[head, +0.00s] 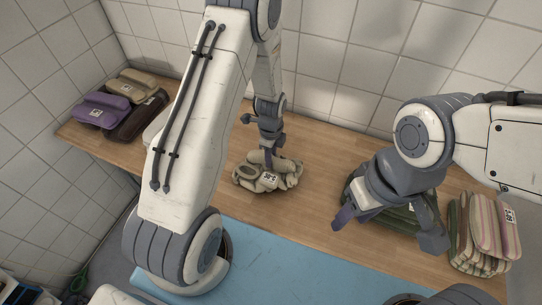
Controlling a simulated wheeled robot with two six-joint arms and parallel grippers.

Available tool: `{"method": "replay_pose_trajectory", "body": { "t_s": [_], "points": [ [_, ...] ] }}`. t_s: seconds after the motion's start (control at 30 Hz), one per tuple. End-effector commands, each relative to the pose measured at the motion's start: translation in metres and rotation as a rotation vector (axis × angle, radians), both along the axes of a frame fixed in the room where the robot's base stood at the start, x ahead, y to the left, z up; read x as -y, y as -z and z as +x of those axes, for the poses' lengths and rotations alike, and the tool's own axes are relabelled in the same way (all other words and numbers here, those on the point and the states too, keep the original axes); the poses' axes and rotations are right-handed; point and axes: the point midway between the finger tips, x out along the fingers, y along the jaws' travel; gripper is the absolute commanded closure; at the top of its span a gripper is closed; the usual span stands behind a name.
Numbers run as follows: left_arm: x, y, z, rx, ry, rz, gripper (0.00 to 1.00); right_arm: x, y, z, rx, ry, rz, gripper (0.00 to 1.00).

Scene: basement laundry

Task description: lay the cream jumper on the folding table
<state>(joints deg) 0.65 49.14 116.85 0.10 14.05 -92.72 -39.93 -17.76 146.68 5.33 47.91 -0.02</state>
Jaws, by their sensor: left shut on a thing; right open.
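The cream jumper (246,182) is a rumpled beige bundle with a white label, in the middle of the head view. My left gripper (268,158) reaches down from above and is shut on its top. The jumper is at or just above the wooden table top (310,205); I cannot tell whether it touches. My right gripper (390,232) is open and empty, its fingers pointing down in front of a dark green folded garment (400,218) at the right.
Purple (92,110), tan (132,86) and dark brown (135,122) folded items lie at the far left. A striped folded garment (492,225) lies at the right. A blue surface (290,262) runs along the front. Tiled walls stand behind and left. Bare wood flanks the jumper.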

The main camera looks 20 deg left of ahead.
Motion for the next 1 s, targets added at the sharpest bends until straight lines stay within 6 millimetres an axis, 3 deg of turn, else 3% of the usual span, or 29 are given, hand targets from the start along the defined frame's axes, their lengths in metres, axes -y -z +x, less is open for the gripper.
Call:
{"method": "replay_pose_trajectory", "body": {
  "t_s": [0.43,0.47,0.53,0.83,1.0],
  "points": [
    [0.0,0.011,0.0,0.001,0.0,0.0,1.0,0.0,0.002,0.0,0.0,0.0,0.0,0.5],
    [0.0,0.011,0.0,0.001,0.0,0.0,0.62,0.0,0.002,0.0,0.0,0.0,0.0,0.5],
    [0.0,0.01,0.0,0.001,0.0,0.0,0.36,0.0,0.001,0.0,0.0,0.0,0.0,0.5],
    [0.0,0.009,0.0,0.001,0.0,0.0,0.36,0.0,0.0,0.0,0.0,0.0,0.0,0.5],
    [0.0,-0.003,0.001,0.005,0.0,0.0,0.36,0.0,0.0,0.0,0.0,0.0,0.0,0.5]
  ]
}}
